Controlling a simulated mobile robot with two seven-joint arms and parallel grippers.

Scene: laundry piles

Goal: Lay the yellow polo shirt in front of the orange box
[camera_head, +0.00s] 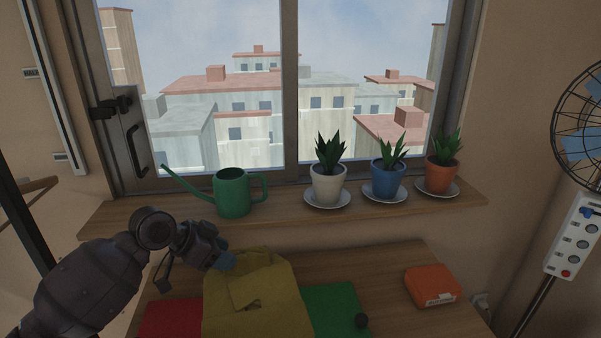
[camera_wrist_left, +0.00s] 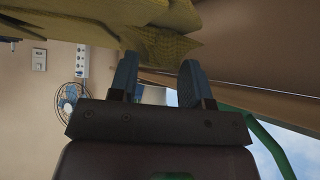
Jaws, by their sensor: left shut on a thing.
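The yellow polo shirt (camera_head: 262,305) lies over the table's front middle in the head view, its upper part bunched near my left gripper. My left gripper (camera_head: 222,261) is shut on the shirt at its upper left edge. In the left wrist view the shirt (camera_wrist_left: 120,22) hangs across the top at the fingertips of the gripper (camera_wrist_left: 158,78). The orange box (camera_head: 432,285) stands on the table to the right, clear of the shirt. My right gripper is not in view.
A red cloth or mat (camera_head: 170,320) and a green one (camera_head: 335,310) show on either side of the shirt. A watering can (camera_head: 233,193) and potted plants stand on the windowsill (camera_head: 285,226). Bare table (camera_head: 385,270) lies left of the box.

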